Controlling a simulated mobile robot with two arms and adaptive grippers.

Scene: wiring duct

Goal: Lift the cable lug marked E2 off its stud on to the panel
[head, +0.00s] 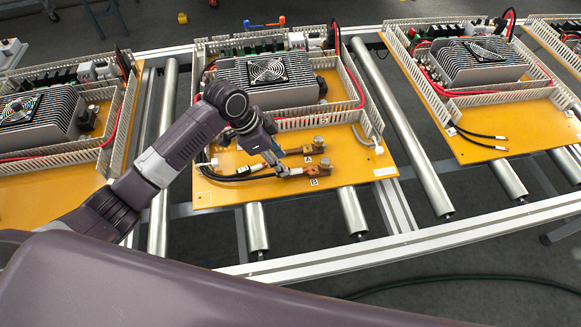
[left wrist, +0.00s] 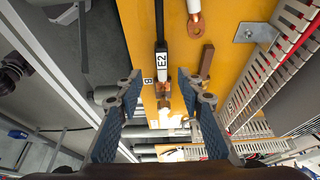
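The cable lug marked E2 (left wrist: 161,62) shows in the left wrist view as a white sleeve on a black cable with a copper end (left wrist: 163,88), beside the plate mark B (left wrist: 148,81). The orange panel (head: 225,195) carries it. My left gripper (left wrist: 160,84) is open, its two blue-padded fingers apart on either side of the lug's copper end, with nothing seen between the pads. In the head view my left gripper (head: 278,168) is over the panel's front part, close to mark B, and partly hides the lug. The stud under the lug is not clear. My right gripper is not in view.
A second copper lug (left wrist: 195,24) and a brown bar (left wrist: 207,60) are close on the right in the left wrist view. Slotted duct walls (head: 300,147) and a finned fan unit (head: 270,78) stand behind. Similar panels (head: 475,140) stand on both sides along the roller conveyor.

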